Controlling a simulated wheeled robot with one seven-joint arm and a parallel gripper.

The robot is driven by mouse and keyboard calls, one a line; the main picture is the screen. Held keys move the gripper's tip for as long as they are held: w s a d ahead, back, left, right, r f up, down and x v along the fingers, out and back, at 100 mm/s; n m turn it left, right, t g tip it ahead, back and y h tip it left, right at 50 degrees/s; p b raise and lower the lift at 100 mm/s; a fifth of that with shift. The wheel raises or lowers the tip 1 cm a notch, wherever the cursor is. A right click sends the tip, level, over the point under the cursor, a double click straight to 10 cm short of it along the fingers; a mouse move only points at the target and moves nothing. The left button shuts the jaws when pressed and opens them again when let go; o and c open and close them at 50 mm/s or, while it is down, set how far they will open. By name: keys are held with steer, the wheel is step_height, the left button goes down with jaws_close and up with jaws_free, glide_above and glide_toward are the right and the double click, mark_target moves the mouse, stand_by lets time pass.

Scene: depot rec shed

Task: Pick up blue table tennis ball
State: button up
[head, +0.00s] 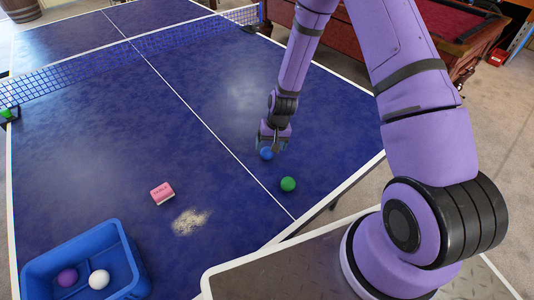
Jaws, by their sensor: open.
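The blue table tennis ball (267,153) sits on the dark blue table tennis table (120,135), right of the white centre line. My gripper (272,145) points down right at the ball, its fingers close around or just above it. The gripper is open. I cannot tell whether the fingers touch the ball, and part of the ball is hidden by them.
A green ball (288,184) lies just in front of the gripper. A blue crate (128,262) holds a purple and a white ball. The net (100,63) crosses behind.

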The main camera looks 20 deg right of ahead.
mark_target(268, 149)
steer(key=f, duration=0.2)
steer(key=a+f, duration=0.1)
steer(key=f, duration=0.1)
steer(key=shift+w, duration=0.3)
steer(key=c, duration=1)
